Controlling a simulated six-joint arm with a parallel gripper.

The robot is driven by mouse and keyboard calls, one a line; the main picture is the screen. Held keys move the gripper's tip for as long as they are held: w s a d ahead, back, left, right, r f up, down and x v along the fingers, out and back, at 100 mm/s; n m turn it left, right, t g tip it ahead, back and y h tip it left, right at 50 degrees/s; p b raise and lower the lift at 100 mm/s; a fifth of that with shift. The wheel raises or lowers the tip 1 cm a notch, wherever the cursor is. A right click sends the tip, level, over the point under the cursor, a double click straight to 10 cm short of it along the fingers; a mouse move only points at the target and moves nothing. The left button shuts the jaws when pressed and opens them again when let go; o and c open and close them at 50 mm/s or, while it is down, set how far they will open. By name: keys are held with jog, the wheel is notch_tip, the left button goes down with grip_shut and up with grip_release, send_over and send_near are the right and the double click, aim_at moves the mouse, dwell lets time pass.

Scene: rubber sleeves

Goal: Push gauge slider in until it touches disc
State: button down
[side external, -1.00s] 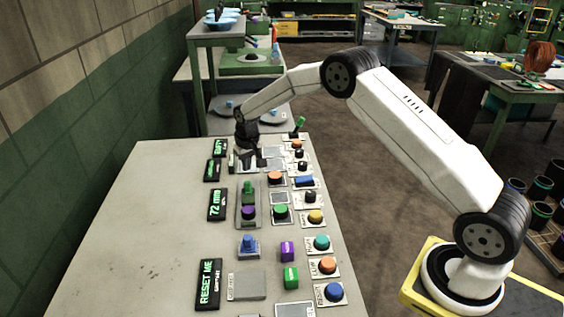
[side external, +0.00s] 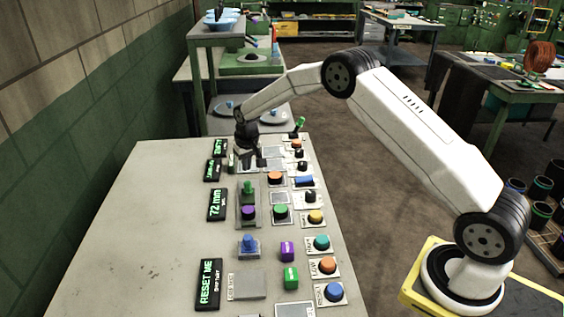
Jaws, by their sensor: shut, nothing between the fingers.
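My gripper (side external: 250,160) is dark and points down at the far end of the panel table, low over the pads beside the small displays. It is shut and looks empty. A green knob (side external: 248,187) stands on a grey track plate with a purple disc-like piece (side external: 250,211) in front of it, beside a display reading 72 mm (side external: 216,204). The green and purple pieces look close together, but I cannot tell if they touch. I cannot tell for certain which part is the gauge slider; anything directly under my gripper is partly hidden.
Several coloured buttons and knobs stand along the right of the table (side external: 130,235). A blue piece (side external: 248,244) and a RESET ME display (side external: 208,284) are nearer the camera. The left of the table is bare. A green lever (side external: 299,124) rises at the far right edge.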

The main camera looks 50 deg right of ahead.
aim_at(248, 192)
jog(key=shift+f, duration=0.25)
jog(key=shift+f, duration=0.35)
jog(key=shift+f, duration=0.35)
jog(key=shift+f, duration=0.35)
jog(key=shift+f, duration=0.35)
jog(key=shift+f, duration=0.35)
jog(key=shift+f, duration=0.35)
jog(key=shift+f, duration=0.25)
